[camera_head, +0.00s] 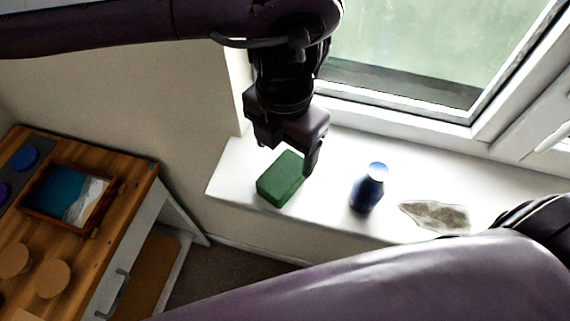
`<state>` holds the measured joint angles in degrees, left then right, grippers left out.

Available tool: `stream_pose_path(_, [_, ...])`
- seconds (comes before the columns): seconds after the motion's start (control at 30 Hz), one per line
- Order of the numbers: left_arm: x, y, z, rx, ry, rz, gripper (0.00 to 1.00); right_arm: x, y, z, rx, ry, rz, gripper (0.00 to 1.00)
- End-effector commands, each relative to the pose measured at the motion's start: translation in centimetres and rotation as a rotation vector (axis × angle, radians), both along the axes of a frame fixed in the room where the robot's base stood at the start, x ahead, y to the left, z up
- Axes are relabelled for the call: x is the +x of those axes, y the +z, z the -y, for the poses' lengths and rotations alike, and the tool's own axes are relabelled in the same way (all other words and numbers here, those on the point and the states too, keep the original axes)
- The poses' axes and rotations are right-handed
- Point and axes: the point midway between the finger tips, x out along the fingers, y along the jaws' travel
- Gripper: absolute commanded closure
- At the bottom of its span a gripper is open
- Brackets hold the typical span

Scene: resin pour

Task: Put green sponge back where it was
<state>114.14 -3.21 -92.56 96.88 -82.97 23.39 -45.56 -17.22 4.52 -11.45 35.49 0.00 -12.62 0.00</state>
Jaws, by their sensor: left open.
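The green sponge (281,181) lies on the white window sill (232,172), near its left end. My left gripper (289,158) comes down from above, just behind and over the sponge, with its fingers pointing down. It is open. One finger shows at the sponge's right side; I cannot tell whether it touches the sponge. My right arm crosses the bottom right of the view, and its gripper is not in view.
A blue bottle (367,190) with a pale top stands on the sill right of the sponge. A grey-brown patch (436,215) lies farther right. The window (420,50) rises behind. A wooden-topped cabinet (100,200) at left holds a framed picture (68,198) and round coasters (53,278).

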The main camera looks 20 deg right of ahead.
Motion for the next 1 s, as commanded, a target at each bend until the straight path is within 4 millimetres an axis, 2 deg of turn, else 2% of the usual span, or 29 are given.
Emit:
stream_pose_path(0.1, [0.1, 2.4, 0.0, -0.002, 0.002, 0.006, 0.27, 0.0, -0.3, 0.0, 0.0, 0.0, 0.001, 0.3])
stream_pose_path(0.3, [0.0, 4.6, 0.0, 0.001, 0.0, 0.001, 0.27, 0.1, -0.4, 0.0, 0.0, 0.0, 0.001, 0.3])
stream_pose_path(1.0, [0.0, 5.0, 0.0, -0.001, 0.0, -0.001, 0.27, 0.3, -0.3, 0.0, 0.0, 0.0, 0.005, 0.3])
